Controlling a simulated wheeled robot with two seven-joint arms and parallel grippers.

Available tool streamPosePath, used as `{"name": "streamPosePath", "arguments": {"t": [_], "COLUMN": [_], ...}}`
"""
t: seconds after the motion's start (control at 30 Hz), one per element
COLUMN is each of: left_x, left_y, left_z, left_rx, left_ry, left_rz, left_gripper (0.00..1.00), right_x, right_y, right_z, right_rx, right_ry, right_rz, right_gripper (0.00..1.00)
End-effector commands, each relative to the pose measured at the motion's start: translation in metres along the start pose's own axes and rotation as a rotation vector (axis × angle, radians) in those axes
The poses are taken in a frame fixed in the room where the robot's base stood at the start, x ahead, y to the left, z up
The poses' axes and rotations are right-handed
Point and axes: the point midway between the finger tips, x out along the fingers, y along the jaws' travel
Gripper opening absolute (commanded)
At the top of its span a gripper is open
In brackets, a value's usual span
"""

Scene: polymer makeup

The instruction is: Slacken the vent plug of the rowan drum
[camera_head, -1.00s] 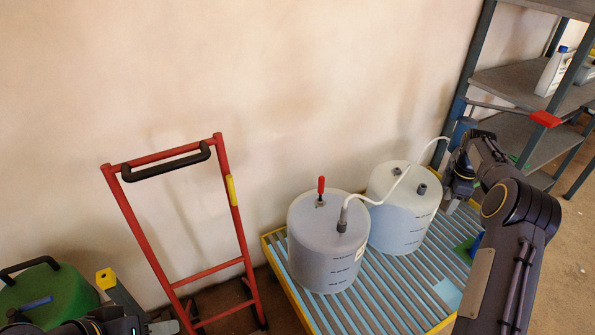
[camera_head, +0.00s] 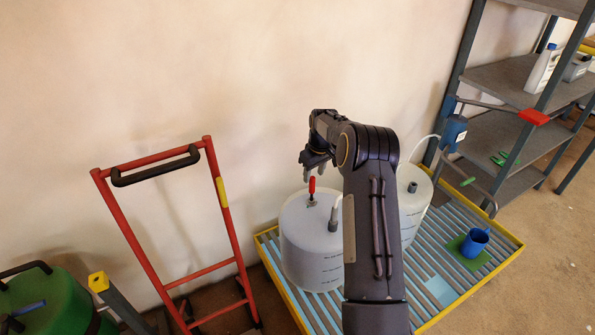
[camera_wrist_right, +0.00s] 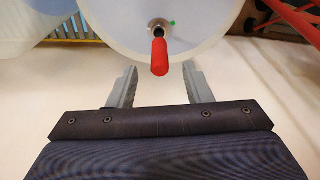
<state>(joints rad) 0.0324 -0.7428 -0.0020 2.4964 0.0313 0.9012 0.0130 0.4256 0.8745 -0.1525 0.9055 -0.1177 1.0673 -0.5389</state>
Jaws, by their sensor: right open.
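Two whitish drums stand on a slatted pallet. The left drum (camera_head: 305,262) has a red-handled plug (camera_head: 312,185) upright on its top and a grey hose fitting (camera_head: 333,222) beside it. The right drum (camera_head: 424,190) is partly hidden behind my right arm. I cannot read a name on either drum. My right gripper (camera_head: 317,172) is open and empty, just above the red plug. In the right wrist view the red handle (camera_wrist_right: 160,57) stands on a round metal fitting, in line with the gap between the open fingers (camera_wrist_right: 162,88) and just beyond their tips. My left gripper is out of view.
The yellow-edged pallet (camera_head: 474,282) carries a blue mug (camera_head: 474,243) on a green mat. A red hand truck (camera_head: 217,198) stands left of the drums. A grey shelf (camera_head: 505,75) is at right, a green drum (camera_head: 50,300) at lower left.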

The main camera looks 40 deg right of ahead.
Motion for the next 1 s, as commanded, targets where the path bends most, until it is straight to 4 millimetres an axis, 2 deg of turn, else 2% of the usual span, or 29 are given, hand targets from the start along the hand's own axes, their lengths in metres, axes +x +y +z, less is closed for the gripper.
{"name": "streamPosePath", "arguments": {"t": [0.5,0.67,0.9,0.93,1.0], "left_x": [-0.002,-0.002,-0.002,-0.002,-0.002], "left_y": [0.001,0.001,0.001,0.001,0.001], "left_z": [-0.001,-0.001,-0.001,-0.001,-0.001], "left_rx": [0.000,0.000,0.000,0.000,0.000], "left_ry": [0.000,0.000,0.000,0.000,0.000], "left_rz": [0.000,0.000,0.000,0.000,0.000], "left_gripper": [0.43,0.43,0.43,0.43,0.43], "right_x": [0.068,0.076,0.077,0.077,0.077], "right_y": [0.000,0.000,0.000,0.000,0.000], "right_z": [0.001,0.000,0.000,0.000,0.000], "right_rx": [0.001,0.001,0.001,0.001,0.000], "right_ry": [-0.003,-0.001,-0.001,-0.001,-0.001], "right_rz": [-0.001,0.000,0.000,0.000,0.000], "right_gripper": [0.45,0.45,0.45,0.44,0.35]}}
